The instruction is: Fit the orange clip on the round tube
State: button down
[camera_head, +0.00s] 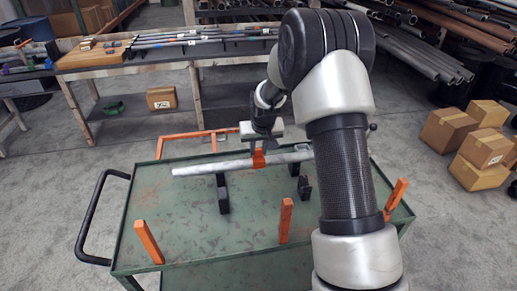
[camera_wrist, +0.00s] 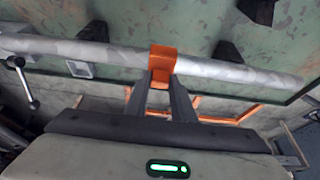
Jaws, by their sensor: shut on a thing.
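The round tube (camera_head: 205,166) is a grey metal pipe lying across black supports on the green cart; it also spans the wrist view (camera_wrist: 225,70). The orange clip (camera_head: 258,159) is at the tube's middle, and in the wrist view (camera_wrist: 162,58) it lies across the tube's width. My gripper (camera_head: 258,146) is above the tube, shut on the clip; its two fingers (camera_wrist: 160,86) hold the clip's near end in the wrist view. I cannot tell whether the clip is fully seated around the tube, as its underside is hidden.
Black supports (camera_head: 222,194) stand under the tube on the green cart (camera_head: 180,225). Orange posts (camera_head: 148,242) rise at the cart's edges, with another at the front (camera_head: 286,219). A workbench (camera_head: 120,60) is behind; cardboard boxes (camera_head: 447,129) are at right.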

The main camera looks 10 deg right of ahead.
jog(key=shift+f, duration=0.35)
jog(key=c, duration=1.4)
grip_release()
jog(key=p+v, duration=0.1)
jog(key=v, duration=1.6)
jog(key=shift+r+p, duration=0.3)
